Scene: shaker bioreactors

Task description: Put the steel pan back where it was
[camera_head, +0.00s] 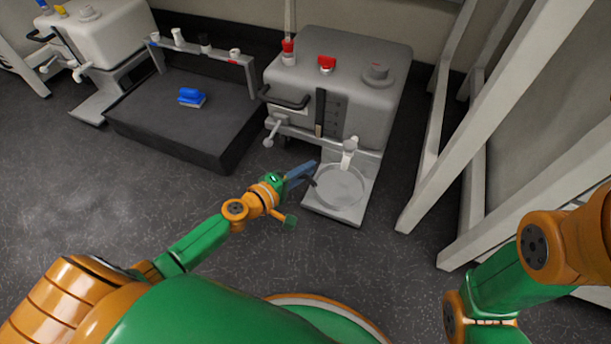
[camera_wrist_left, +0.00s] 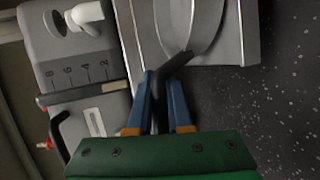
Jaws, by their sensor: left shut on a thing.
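The steel pan (camera_head: 341,187) is a shallow round grey dish at the low front plate (camera_head: 352,216) of the grey bioreactor (camera_head: 340,75), below its white spout (camera_head: 348,150). I cannot tell whether it rests fully on the plate. My left gripper (camera_head: 309,171) reaches in from the left, its blue fingers shut on the pan's dark handle. In the left wrist view the handle (camera_wrist_left: 177,64) runs between the blue fingers (camera_wrist_left: 160,82) toward the pan (camera_wrist_left: 188,22), which is partly cut off. My right gripper is out of view; only its arm shows at right.
Another, whiter bioreactor (camera_head: 105,35) is at far left. Pale frame legs (camera_head: 480,130) stand close on the right. The speckled floor (camera_head: 90,210) in front is clear.

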